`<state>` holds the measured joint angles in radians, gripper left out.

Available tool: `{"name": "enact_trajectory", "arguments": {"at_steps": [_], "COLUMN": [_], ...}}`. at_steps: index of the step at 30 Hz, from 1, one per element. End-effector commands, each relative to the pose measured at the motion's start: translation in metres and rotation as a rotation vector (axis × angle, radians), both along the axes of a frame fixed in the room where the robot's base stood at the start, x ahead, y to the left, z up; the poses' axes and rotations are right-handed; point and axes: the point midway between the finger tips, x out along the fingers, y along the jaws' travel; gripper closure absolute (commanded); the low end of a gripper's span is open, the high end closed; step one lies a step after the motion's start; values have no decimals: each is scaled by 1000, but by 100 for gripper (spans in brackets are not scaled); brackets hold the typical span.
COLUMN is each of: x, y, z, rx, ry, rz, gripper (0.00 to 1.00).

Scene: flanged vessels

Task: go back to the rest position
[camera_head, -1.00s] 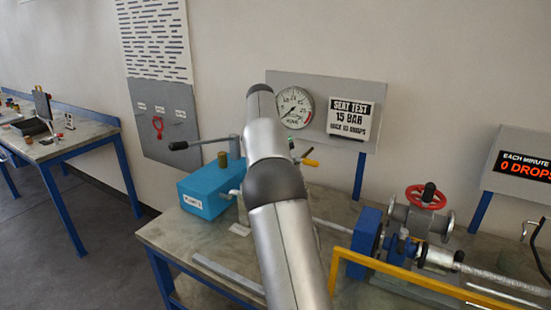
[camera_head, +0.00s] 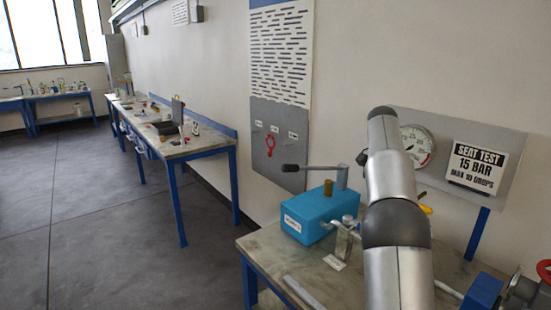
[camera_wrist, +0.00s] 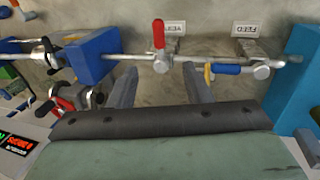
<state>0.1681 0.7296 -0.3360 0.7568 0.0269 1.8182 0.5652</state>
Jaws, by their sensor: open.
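My gripper (camera_wrist: 160,78) is open and empty in the wrist view, its two grey fingers spread above the bench. Between and beyond the fingers runs a metal pipe with a red-handled valve (camera_wrist: 158,36) and a valve with a blue and yellow handle (camera_wrist: 226,69). I see no finger clearly touching either one. In the head view my arm reaches up over the bench and my gripper does not show.
A blue pump box (camera_head: 312,214) stands on the test bench (camera_head: 272,243), with a gauge (camera_head: 416,146) behind. In the wrist view a blue block (camera_wrist: 92,60) is at left and the blue box (camera_wrist: 292,75) at right. Open floor (camera_head: 110,235) lies left.

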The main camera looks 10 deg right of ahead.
Motion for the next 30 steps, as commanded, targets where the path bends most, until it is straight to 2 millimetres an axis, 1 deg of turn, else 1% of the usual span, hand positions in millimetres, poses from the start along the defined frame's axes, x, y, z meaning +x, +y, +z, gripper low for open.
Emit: {"name": "enact_trajectory", "arguments": {"at_steps": [1,2,5,8,9,11,12,14,15,17,18,20,21,24,27,30], "x": [-9,-14,-40,-72,-86,-110,-127,-154,-174,-204,-224,-253,-271,-308,-332,-342], "y": [6,10,32,61,74,93,106,126,139,158,169,183,191,204,211,213], "z": [6,7,10,5,2,-5,-11,-23,-31,-46,-57,-74,-85,-110,-127,-135], "rx": [18,32,81,125,141,160,170,183,189,195,196,194,191,184,176,171], "ry": [-13,-21,-56,-92,-104,-124,-135,-152,-160,-173,-181,-191,-196,-204,-207,-209], "rz": [26,46,142,259,309,384,436,516,569,650,703,776,821,911,967,993], "gripper": [55,55,55,55,55,55,55,55,55,55,55,55,55,55,55,55]}}
